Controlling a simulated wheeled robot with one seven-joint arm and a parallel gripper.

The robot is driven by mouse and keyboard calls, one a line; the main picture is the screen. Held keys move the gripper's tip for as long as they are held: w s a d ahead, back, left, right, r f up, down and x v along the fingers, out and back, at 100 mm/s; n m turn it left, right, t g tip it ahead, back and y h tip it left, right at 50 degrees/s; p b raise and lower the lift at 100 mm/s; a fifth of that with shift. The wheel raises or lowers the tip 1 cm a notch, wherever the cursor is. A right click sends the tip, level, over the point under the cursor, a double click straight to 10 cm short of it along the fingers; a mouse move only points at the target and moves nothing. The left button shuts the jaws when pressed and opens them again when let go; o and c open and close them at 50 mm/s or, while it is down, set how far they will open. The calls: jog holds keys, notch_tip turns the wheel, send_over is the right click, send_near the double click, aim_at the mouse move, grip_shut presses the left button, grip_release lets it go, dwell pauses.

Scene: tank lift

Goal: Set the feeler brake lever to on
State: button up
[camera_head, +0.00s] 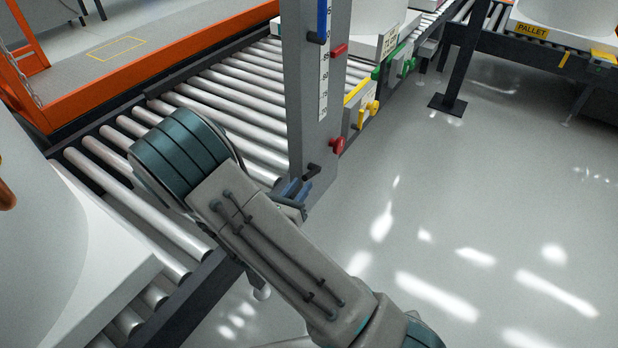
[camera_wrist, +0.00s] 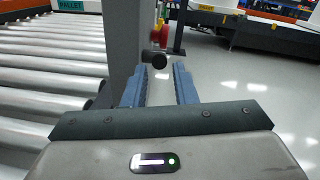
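A grey post (camera_head: 308,100) with a blue and white scale stands beside the roller conveyor. A small black lever (camera_head: 313,170) sticks out low on the post; I cannot read a label or tell its on/off position. In the wrist view a round black knob end (camera_wrist: 159,62) appears just beyond and between my fingertips. My gripper (camera_head: 292,190) is at the post's lower part, mostly hidden behind my arm. In the wrist view its two blue fingers (camera_wrist: 160,86) are apart with nothing between them, close to the knob.
A red knob (camera_head: 337,146) sits just above the lever, and another red handle (camera_head: 340,50) is higher on the post. Yellow (camera_head: 371,107) and green (camera_head: 408,67) controls line the conveyor edge. Rollers (camera_head: 235,115) lie left of the post. Open floor (camera_head: 480,220) lies right.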

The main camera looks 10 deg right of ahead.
aim_at(309, 174)
jog(key=b+x, duration=0.1)
jog(key=x, duration=0.4)
jog(key=shift+w+d, duration=0.2)
grip_shut()
jog(key=shift+a+r, duration=0.1)
jog(key=shift+r, duration=0.05)
